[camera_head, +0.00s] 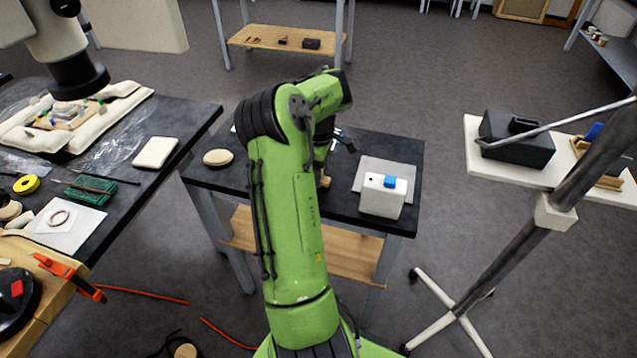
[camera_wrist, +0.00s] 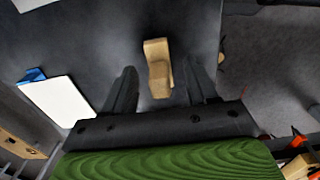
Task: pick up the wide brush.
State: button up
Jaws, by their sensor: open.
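A tan, wood-coloured piece (camera_wrist: 158,70), which I take to be the wide brush, shows in the wrist view on the dark table top (camera_wrist: 85,35). My gripper (camera_wrist: 160,68) is open, with one dark finger on each side of the piece and visible gaps between. I cannot tell its height above the table. In the head view a small tan bit (camera_head: 325,181) shows beside my green arm, which hides most of that spot and my gripper.
A white box (camera_head: 383,197) with a blue item (camera_head: 390,182) on top stands at the table's right, by a pale sheet (camera_head: 372,170). A round tan pad (camera_head: 218,157) lies at the left. A metal stand (camera_head: 517,252) rises to the right.

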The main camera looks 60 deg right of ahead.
jog(key=shift+f, duration=0.7)
jog(key=shift+c, duration=0.4)
jog(key=shift+r, duration=0.1)
grip_shut()
notch_tip(320, 180, up, 10)
jog(key=p, duration=0.3)
